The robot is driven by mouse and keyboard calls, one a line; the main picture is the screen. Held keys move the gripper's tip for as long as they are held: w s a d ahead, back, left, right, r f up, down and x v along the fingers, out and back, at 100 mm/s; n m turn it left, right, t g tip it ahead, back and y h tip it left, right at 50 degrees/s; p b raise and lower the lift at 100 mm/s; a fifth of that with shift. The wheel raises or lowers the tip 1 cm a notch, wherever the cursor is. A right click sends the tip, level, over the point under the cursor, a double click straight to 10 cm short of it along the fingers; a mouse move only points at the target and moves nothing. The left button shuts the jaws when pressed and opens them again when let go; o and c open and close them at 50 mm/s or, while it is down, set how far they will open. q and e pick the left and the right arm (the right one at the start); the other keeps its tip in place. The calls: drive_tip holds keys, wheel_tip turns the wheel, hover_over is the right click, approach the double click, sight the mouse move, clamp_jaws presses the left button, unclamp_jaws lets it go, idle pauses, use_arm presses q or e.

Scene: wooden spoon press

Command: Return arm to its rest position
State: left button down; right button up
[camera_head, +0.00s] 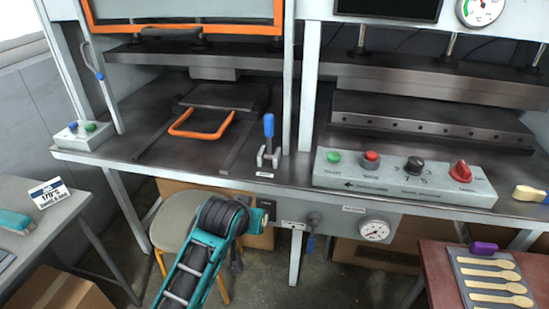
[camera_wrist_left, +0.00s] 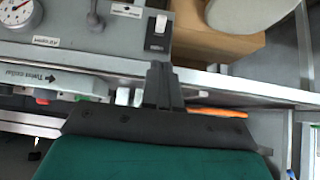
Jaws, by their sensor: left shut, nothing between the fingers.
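My left arm (camera_head: 205,250), teal and black, comes up from the bottom of the head view and stands in front of the press bench, over the stool. Its gripper is mostly hidden behind the wrist there. In the left wrist view the dark fingers of my left gripper (camera_wrist_left: 160,83) are together and empty. Past them are a small switch box (camera_wrist_left: 158,32) with a white rocker and the bench's front edge. The fingers look apart from both, though the exact distance cannot be told. My right gripper is not in view.
The stool (camera_head: 175,215) is close beside the arm. The bench holds an orange-handled plate (camera_head: 200,125), a blue-handled lever (camera_head: 268,128) and a button box (camera_head: 405,177). A gauge (camera_head: 374,230) sits below. A tray with wooden spoons (camera_head: 495,283) lies right; a cardboard box (camera_head: 60,290) is lower left.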

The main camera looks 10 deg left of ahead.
use_arm(q)
drive_tip(key=s+a+f+m+t, duration=0.1)
drive_tip(key=s+f, duration=0.4)
drive_tip(key=s, duration=0.5)
drive_tip(key=s+a+f+m+t+h, duration=0.1)
drive_tip(key=s+a+f, duration=0.1)
drive_tip(key=s+f, duration=0.4)
drive_tip(key=s, duration=0.4)
drive_tip(key=shift+s+a+f+h, duration=0.15)
drive_tip(key=shift+a+h, duration=0.05)
drive_tip(key=shift+h, duration=0.1)
